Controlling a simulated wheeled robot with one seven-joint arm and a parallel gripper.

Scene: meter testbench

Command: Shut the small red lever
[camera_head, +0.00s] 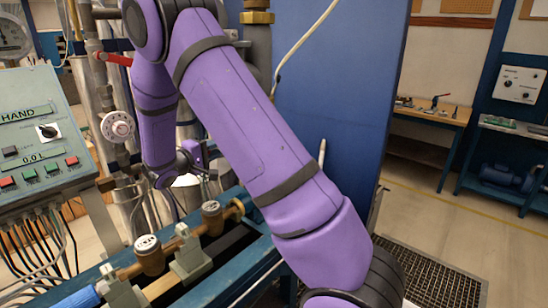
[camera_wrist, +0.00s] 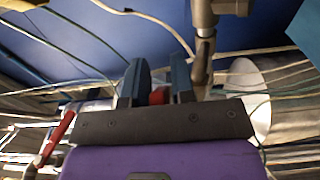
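In the wrist view my gripper (camera_wrist: 161,80) has its two fingers a short gap apart. A small red piece (camera_wrist: 158,96) shows in that gap, low between the fingers; it may be the small red lever. I cannot tell whether the fingers press on it. In the head view my gripper (camera_head: 194,156) is small and partly hidden among the pipes behind the bench, and no red piece shows at it. A longer red lever (camera_head: 113,58) sits on a pipe at the upper left. A red lever also shows at the left of the wrist view (camera_wrist: 55,135).
A control panel (camera_head: 40,140) with buttons and hanging cables stands at the left. A round handwheel (camera_head: 118,126) is beside the pipes. Brass meters (camera_head: 149,255) sit on the bench in front. A blue panel (camera_head: 335,110) stands behind my arm.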

